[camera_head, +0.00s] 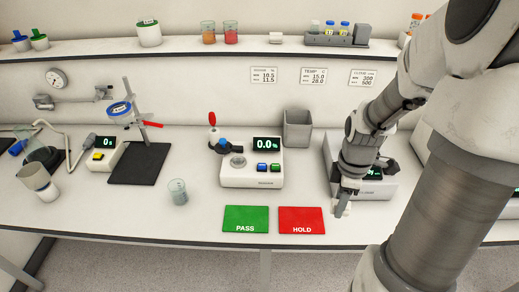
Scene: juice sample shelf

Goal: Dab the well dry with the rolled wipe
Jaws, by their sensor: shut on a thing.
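The white meter (252,172) stands at mid-bench with its display reading 0.0%. Its small round well (238,161) is on the top, below a blue-knobbed part and a red-tipped lever. My gripper (344,194) points down at the right, beyond the red HOLD mat and in front of a bench instrument. It is shut on a small pale piece, the rolled wipe (341,209), whose lower end shows below the fingers. The wipe is well to the right of the well and apart from it. Whether the well is wet is too small to tell.
Green PASS (246,213) and red HOLD (302,214) mats lie at the front edge. A grey bin (297,133) stands behind the meter. A small beaker (177,192) is left of the meter. An instrument (374,190) is behind my gripper. A shelf (180,43) runs above.

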